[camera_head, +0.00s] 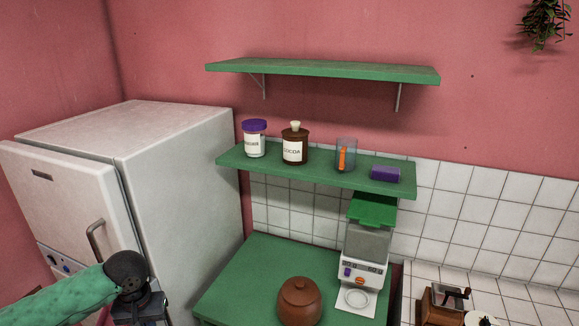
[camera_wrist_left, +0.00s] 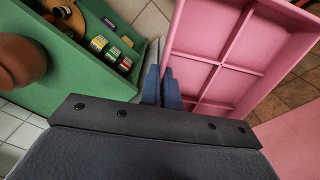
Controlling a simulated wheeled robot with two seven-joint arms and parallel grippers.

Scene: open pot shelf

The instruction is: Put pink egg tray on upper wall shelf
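The pink egg tray (camera_wrist_left: 232,50), with divided compartments, fills the right of the left wrist view. In the head view only a small bit of pink shows at the bottom left, by my left gripper (camera_head: 138,312). In the left wrist view the blue fingers of my left gripper (camera_wrist_left: 163,85) are close together at the tray's left edge, apparently pinching its wall. The upper wall shelf (camera_head: 322,70) is a green board on two brackets, bare on top, high above and to the right of the gripper in the head view. My right gripper is out of view.
The lower green shelf (camera_head: 232,158) holds a purple-lidded jar (camera_head: 254,140), cocoa jar (camera_head: 295,148), glass (camera_head: 346,156) and purple box (camera_head: 385,174). A white fridge (camera_head: 185,150) stands left.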

